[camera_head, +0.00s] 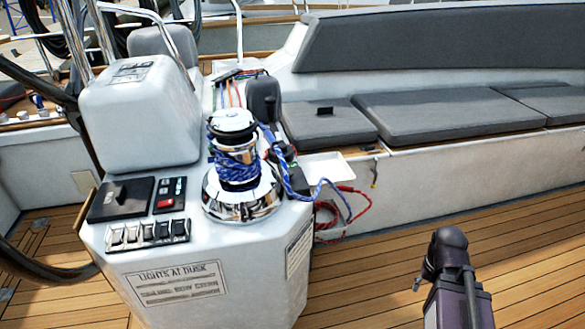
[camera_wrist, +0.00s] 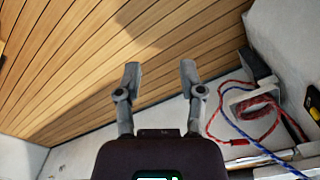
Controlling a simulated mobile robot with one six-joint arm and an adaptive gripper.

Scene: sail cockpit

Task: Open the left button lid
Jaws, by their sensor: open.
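The console (camera_head: 205,255) stands at the left in the head view. On its sloped top are a row of several small switches or lids (camera_head: 148,234), a black square panel (camera_head: 120,200) and a small panel with a red button (camera_head: 169,194). I cannot tell which of these is the left button lid, or whether any lid is raised. My gripper (camera_wrist: 160,78) is open and empty in the wrist view, with its two fingers apart over the wooden deck. The console's switches do not show in the wrist view.
A chrome winch (camera_head: 240,175) wrapped in blue rope stands right of the switches. Red rope (camera_head: 330,220) hangs beside the console and shows in the wrist view (camera_wrist: 262,125). A dark steering wheel rim (camera_head: 45,268) is at the left. The wooden deck (camera_head: 390,240) has free room.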

